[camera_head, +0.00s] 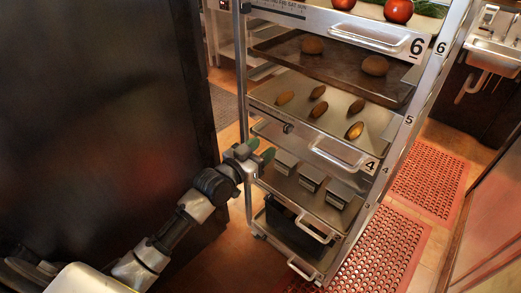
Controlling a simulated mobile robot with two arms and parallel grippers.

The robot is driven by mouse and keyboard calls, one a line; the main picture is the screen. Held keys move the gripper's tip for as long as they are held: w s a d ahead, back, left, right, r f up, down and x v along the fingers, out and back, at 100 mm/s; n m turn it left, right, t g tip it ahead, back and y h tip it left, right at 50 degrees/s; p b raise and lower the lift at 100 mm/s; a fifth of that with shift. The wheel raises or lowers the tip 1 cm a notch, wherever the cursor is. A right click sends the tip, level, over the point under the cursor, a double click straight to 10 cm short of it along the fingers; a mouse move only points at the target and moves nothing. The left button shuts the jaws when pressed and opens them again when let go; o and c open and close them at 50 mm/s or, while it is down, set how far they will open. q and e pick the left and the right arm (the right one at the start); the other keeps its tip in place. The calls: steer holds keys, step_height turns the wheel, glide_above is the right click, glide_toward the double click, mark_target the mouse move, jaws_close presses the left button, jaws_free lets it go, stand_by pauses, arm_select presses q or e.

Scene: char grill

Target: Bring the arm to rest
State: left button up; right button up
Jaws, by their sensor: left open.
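My left arm comes in from the lower left, and its gripper (256,154) is open beside the left front post of a metal tray rack. The gripper has greenish fingertips, and I see nothing between them. Whether it touches the rack, I cannot tell. My right gripper is not in view.
The metal rack (409,119) holds trays of brown food pieces, with small boxes lower down and tomatoes (399,11) on top. A dark panel (90,110) fills the left side. Red perforated mats (428,180) lie on the floor at right. A sink (495,55) stands at the upper right.

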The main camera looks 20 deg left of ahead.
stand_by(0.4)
arm_select(q)
steer(key=s+a+f+n+g+y, duration=0.15)
steer(key=s+f, duration=0.25)
steer(key=f, duration=0.7)
steer(key=s+a+f+g+y, duration=0.1)
steer(key=s+f+g+y, duration=0.2)
steer(key=f, duration=0.8)
steer(key=s+a+f+n+g, duration=0.1)
steer(key=s+a+f+g, duration=0.3)
steer(key=f, duration=0.8)
steer(key=s+d+f+g+y, duration=0.1)
steer(key=s+d+f+g, duration=0.15)
steer(key=s+f, duration=1.15)
steer(key=s+f+g, duration=0.2)
steer(key=s, duration=1)
steer(key=s+d+f+g, duration=0.1)
steer(key=s+f+g, duration=0.2)
steer(key=s, duration=1)
steer(key=shift+f+m+y, duration=0.35)
steer(key=shift+m, duration=0.1)
